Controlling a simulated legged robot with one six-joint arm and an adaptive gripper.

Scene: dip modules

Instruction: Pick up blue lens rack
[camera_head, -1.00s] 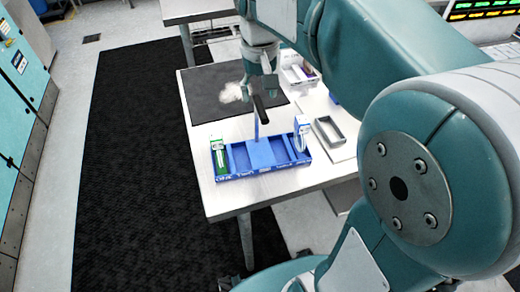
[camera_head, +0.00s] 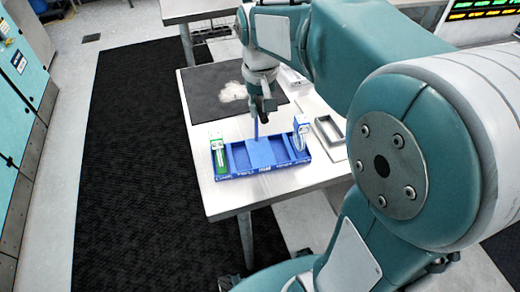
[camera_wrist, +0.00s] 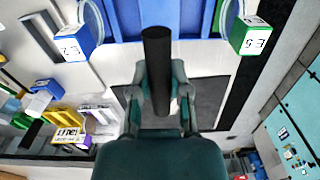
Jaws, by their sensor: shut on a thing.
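The blue lens rack (camera_head: 262,153) is a shallow blue tray with a raised thin post in the middle, resting on the white table. A green-and-white box (camera_head: 218,155) stands at its left end and a blue-and-white box (camera_head: 301,133) at its right end. My gripper (camera_head: 266,104) is above the rack at the top of the post. In the wrist view the rack (camera_wrist: 200,15) fills the top, and my gripper (camera_wrist: 160,85) is shut on the rack's dark cylindrical handle (camera_wrist: 156,55). The post's top is partly hidden by the gripper.
The white table (camera_head: 225,195) has a dark mat (camera_head: 205,98) with a pale crumpled item (camera_head: 232,92) behind the rack. A grey open frame (camera_head: 328,130) lies close to the rack's right. The table's front edge is just in front of the rack.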

